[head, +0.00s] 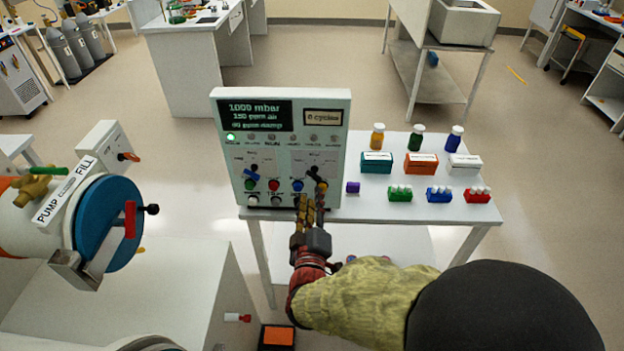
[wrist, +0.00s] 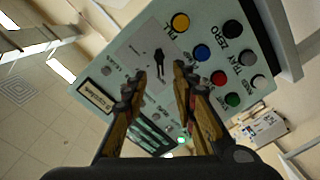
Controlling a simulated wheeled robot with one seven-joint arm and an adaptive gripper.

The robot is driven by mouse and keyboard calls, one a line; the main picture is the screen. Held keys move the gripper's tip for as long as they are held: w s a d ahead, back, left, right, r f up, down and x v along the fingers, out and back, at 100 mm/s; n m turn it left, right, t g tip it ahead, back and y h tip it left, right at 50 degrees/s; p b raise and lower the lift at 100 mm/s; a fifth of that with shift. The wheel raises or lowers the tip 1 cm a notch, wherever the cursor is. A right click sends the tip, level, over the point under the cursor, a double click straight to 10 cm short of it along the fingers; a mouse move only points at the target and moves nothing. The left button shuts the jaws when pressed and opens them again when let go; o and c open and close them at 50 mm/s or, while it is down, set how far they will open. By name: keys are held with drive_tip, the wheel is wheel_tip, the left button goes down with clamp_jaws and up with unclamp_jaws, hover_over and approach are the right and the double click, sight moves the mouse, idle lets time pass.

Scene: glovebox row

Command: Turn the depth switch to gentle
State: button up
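A grey control panel (head: 336,150) stands on a white table and carries two black rotary switches on pale plates. The left switch (head: 253,170) and the right switch (head: 314,173) have labels too small to read, so I cannot tell from lettering which is the depth switch. My gripper (head: 310,200) is in front of the panel's lower right. In the wrist view my gripper (wrist: 160,70) has its two fingers apart and empty, with a black switch knob (wrist: 158,62) showing in the gap between the fingertips. I cannot see contact with the knob.
Push buttons crowd the switches, including yellow (wrist: 181,22), blue (wrist: 202,53), red (wrist: 218,78) and green (wrist: 233,99). Bottles, boxes and vial racks stand right of the panel on the table (head: 350,215). A glovebox port with a blue door (head: 95,215) is at left.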

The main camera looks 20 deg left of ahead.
sight(313, 179)
drive_tip(key=b+x, duration=0.1)
drive_tip(key=x, duration=0.6)
drive_tip(key=shift+w+a+r+b, duration=0.1)
drive_tip(key=shift+a+b, duration=0.1)
drive_tip(key=shift+b, duration=0.2)
drive_tip(key=shift+t, duration=0.3)
drive_tip(key=shift+c, duration=1)
clamp_jaws()
